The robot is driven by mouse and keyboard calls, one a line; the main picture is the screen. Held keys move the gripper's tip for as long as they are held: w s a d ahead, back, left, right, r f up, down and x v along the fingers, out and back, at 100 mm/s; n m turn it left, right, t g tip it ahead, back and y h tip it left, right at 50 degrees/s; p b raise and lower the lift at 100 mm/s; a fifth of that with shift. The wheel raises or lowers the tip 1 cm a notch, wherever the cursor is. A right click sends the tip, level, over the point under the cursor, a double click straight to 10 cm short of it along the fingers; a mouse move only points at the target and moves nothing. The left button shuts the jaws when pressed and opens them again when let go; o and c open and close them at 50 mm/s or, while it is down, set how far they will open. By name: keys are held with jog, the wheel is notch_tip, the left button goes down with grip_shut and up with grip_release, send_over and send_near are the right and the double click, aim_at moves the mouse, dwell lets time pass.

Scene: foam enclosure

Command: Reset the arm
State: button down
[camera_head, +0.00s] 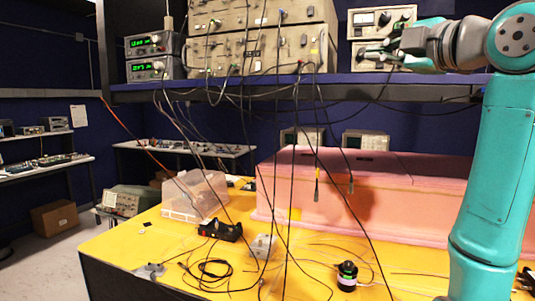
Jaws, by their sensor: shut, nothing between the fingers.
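My teal arm (497,170) rises on the right side of the head view and bends left at the top. My gripper (372,57) is at the upper right, pointing left, in front of the shelf instruments. It is shut and holds nothing. It is above the pink foam enclosure (370,205), which stands on the yellow table (150,240).
A blue shelf (240,89) carries several instruments, with dark cables hanging down to the table. A clear plastic box (193,194), a black device (220,230), a small grey box (263,246) and a black cylinder (347,276) are on the table. Free floor shows at left.

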jog(key=w+d+f+m+h, duration=0.1)
jog(key=w+f+m, duration=0.3)
jog(key=f, duration=1)
jog(key=w+d+f+m+h, duration=0.1)
jog(key=w+f+m, duration=0.2)
jog(key=f, duration=1.2)
jog(key=s+a+f+m+h, duration=0.15)
jog(key=s+f+m, duration=0.3)
jog(key=f, duration=0.95)
jog(key=s+f+m+h, duration=0.25)
jog(key=s+f, duration=0.25)
jog(key=f, duration=1)
jog(key=s+a+f+m+g+h, duration=0.1)
jog(key=s+f+m, duration=0.1)
jog(key=s+f, duration=0.8)
jog(key=s+f+m+h, duration=0.1)
jog(key=s+f+m, duration=0.2)
jog(key=s+f, duration=0.8)
jog(key=s+r+m, duration=0.1)
jog(key=s+r, duration=0.2)
jog(key=s, duration=1.1)
jog(key=s+a+r+g, duration=0.1)
jog(key=s+r, duration=0.3)
jog(key=s, duration=1)
jog(key=shift+a+m+g+y, duration=0.2)
jog(key=shift+m+g+y, duration=0.1)
jog(key=shift+m, duration=0.1)
